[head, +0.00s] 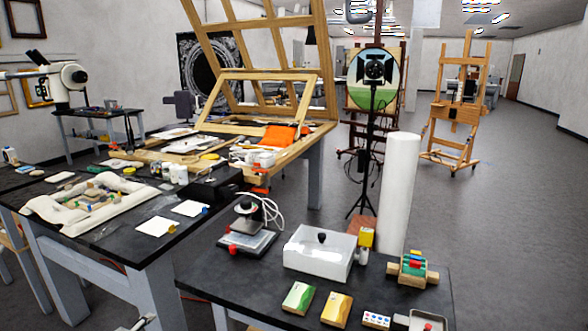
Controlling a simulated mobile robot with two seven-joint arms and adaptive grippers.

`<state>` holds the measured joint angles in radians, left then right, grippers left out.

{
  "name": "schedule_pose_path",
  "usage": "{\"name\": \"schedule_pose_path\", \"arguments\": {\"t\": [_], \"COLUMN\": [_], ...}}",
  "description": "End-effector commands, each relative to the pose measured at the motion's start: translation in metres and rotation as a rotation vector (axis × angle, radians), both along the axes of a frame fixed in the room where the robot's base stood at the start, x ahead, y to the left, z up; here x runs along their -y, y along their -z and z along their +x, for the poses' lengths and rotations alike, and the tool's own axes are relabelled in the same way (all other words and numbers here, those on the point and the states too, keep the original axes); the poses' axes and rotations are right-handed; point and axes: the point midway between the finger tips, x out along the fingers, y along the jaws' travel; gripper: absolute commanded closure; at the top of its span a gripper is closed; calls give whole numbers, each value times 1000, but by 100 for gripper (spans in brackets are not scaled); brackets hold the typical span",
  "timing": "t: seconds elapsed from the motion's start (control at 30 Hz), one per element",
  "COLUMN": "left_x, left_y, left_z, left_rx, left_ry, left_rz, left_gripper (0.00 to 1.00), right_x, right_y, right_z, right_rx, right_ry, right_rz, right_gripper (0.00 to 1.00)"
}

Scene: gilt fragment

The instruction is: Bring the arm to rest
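In the head view, a small grey metal part (138,323) shows at the bottom edge, left of the middle. It looks like the tip of my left gripper, low in front of the dark tables. Too little of it shows to tell whether it is open or holds anything. My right gripper is not in view, and no arm reaches over the tables.
The near black table (240,285) holds a white box (320,252), green (298,298) and yellow (336,308) packs, and a small tray (428,322). A white roll (398,195) stands behind it. The left table (110,235) is cluttered. Open floor (510,230) lies right.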

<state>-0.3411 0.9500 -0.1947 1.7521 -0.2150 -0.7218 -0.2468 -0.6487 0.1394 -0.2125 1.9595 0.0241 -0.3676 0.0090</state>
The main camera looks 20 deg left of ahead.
Motion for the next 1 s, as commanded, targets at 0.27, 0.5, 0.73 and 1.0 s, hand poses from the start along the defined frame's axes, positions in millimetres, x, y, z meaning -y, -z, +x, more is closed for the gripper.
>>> {"name": "schedule_pose_path", "arguments": {"t": [0.27,0.5,0.73,1.0], "left_x": [114,180,222,288], "left_y": [58,71,83,95], "left_z": [-79,-131,-145,-154], "left_rx": [-87,-151,-121,-59], "left_ry": [21,-15,-95,-226], "left_rz": [-500,-806,-959,-1158], "left_gripper": [56,56,56,56], "right_x": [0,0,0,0], "right_y": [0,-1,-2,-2], "right_z": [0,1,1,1], "right_rx": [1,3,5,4], "right_ry": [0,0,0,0], "right_rz": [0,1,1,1], "right_gripper": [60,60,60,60]}}
